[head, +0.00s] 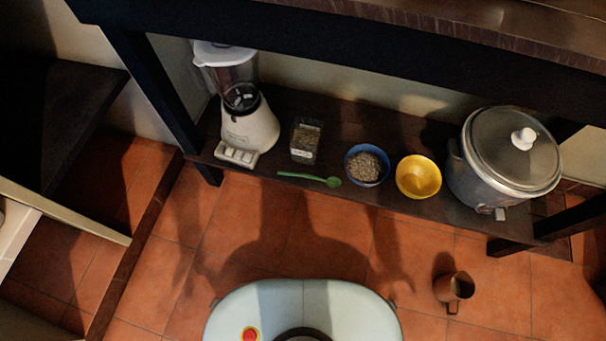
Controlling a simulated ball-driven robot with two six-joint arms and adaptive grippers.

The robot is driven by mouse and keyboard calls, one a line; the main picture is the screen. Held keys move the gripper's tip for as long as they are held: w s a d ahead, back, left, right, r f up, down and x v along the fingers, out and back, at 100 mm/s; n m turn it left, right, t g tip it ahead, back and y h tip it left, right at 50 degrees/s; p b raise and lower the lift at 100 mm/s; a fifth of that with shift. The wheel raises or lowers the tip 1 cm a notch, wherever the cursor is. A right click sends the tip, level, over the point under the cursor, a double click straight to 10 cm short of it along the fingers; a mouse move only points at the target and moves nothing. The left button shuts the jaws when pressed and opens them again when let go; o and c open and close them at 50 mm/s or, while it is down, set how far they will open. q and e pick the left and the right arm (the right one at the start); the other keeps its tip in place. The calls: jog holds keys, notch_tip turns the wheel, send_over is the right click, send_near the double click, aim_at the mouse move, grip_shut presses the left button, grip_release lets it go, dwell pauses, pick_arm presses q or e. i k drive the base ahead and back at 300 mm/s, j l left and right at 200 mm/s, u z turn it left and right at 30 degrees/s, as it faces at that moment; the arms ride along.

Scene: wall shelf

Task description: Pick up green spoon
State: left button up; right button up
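The green spoon (309,178) lies flat near the front edge of the dark shelf (240,184). Its handle points left and its bowl points right. It lies in front of a small clear container and just left of a blue bowl. Nothing is touching it from above. Neither of my grippers shows in the head view; only shadows that look like my arms fall on the floor.
On the shelf stand a white blender (247,125), the clear container (306,141), the blue bowl (366,166) with grainy contents, a yellow bowl (418,177) and a lidded cooker (508,158). A brown mug (454,288) is on the tiled floor. A dark beam (330,42) runs above.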

aim_at(332, 181)
jog(key=k+j, duration=0.25)
jog(key=k, duration=0.25)
jog(key=k+j, duration=0.25)
jog(key=k, duration=0.2)
jog(key=k+j, duration=0.25)
jog(key=k, duration=0.25)
